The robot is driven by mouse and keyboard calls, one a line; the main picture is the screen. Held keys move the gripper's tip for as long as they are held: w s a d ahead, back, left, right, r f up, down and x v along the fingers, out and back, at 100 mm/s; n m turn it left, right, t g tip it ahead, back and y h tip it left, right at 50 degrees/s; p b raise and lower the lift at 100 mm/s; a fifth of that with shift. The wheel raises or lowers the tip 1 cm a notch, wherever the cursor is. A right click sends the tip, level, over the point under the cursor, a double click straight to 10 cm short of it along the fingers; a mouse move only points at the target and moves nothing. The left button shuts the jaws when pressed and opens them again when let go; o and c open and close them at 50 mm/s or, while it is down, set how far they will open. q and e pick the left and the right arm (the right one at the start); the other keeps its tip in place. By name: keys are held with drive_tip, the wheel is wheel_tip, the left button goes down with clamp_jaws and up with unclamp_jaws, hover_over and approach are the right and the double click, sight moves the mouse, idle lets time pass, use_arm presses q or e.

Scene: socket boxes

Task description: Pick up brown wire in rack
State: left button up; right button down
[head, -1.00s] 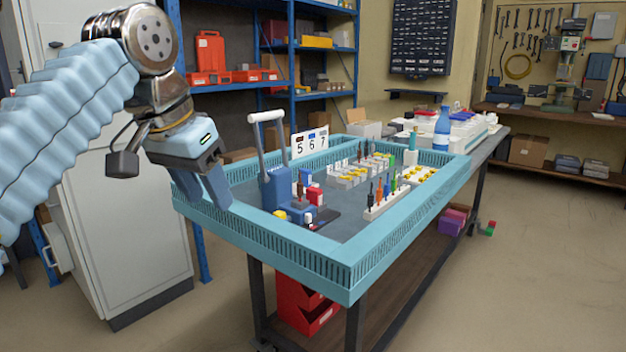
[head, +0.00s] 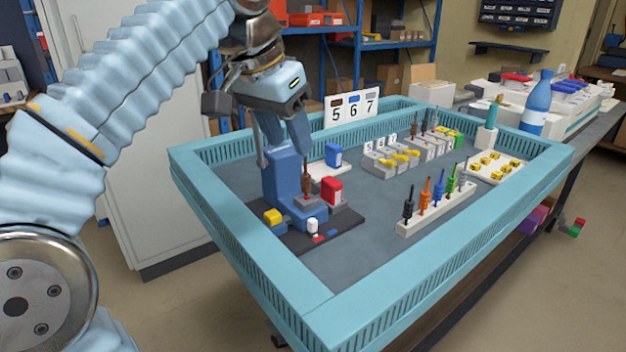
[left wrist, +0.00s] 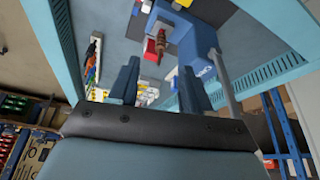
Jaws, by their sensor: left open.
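A brown ribbed wire piece (head: 307,180) stands upright at the blue press (head: 283,180), beside a red block (head: 331,190). It also shows in the left wrist view (left wrist: 160,42). A white rack (head: 436,210) at the front holds a row of upright wire pieces in black, orange, green and grey. A few dark or brownish pieces (head: 411,135) stand in the row farther back, too small to tell apart surely. My left gripper (head: 284,138) is open and empty, pointing down above and behind the press. Its two fingers show apart in the left wrist view (left wrist: 160,88). My right gripper is out of view.
The teal-walled tray (head: 400,310) surrounds the work area. Grey blocks (head: 390,160) and a yellow-dotted white plate (head: 495,167) fill the right half. The front middle floor is bare.

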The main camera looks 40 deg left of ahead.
sight(304, 176)
use_arm(q)
drive_tip(key=b+x, duration=0.1)
drive_tip(key=x, duration=0.9)
drive_tip(key=shift+w+f+b, duration=0.25)
drive_tip(key=shift+f+b, duration=0.05)
drive_tip(key=shift+b, duration=0.1)
drive_tip(key=shift+c, duration=0.4)
clamp_jaws()
